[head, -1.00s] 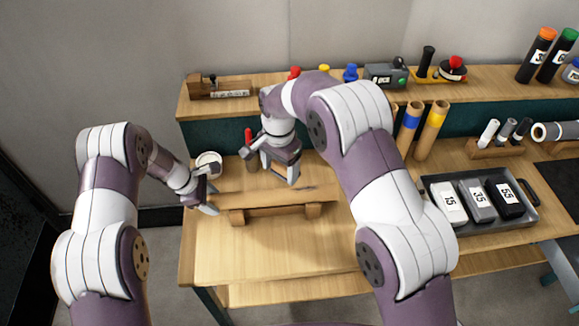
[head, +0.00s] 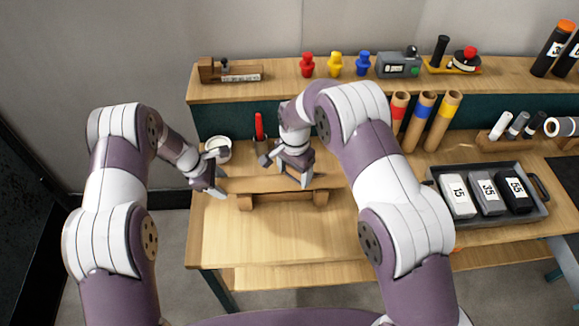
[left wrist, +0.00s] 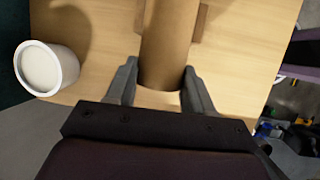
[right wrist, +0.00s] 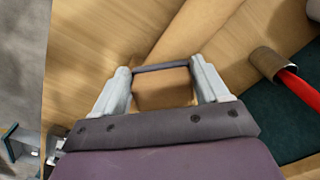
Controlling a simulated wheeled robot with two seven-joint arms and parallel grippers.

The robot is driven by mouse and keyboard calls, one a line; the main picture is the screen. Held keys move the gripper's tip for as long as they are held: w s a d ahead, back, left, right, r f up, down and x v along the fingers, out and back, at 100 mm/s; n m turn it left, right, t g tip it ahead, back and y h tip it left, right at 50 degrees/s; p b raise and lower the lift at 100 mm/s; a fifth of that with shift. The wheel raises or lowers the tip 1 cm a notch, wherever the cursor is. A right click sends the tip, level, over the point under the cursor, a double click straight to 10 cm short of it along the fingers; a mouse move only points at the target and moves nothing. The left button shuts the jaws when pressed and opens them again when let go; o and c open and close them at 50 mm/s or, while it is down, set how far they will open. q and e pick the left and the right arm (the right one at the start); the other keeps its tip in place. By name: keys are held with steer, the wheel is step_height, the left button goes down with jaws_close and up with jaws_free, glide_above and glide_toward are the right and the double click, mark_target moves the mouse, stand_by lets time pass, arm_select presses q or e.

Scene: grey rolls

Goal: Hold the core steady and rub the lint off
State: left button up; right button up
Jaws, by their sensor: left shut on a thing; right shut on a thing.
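The core (head: 255,184) is a brown cardboard tube lying on a wooden cradle (head: 245,202) at the front of the bench. My left gripper (head: 220,184) is at its left end, and the left wrist view shows its fingers on both sides of the tube (left wrist: 166,45). My right gripper (head: 293,178) is over the middle of the core, fingers pointing down, at or very near its surface.
A white cup (head: 218,149) and a holder with a red-handled tool (head: 259,127) stand behind the core. Tubes with coloured bands (head: 420,118) and a tray of numbered blocks (head: 545,210) are to the right. The bench front (head: 290,240) is clear.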

steer(key=shift+d, duration=4.1)
steer(key=shift+a, duration=4.65)
steer(key=shift+a+r, duration=0.1)
steer(key=shift+a, duration=0.05)
step_height(320, 180, up, 8)
arm_select(q)
steer(key=o, duration=1.2)
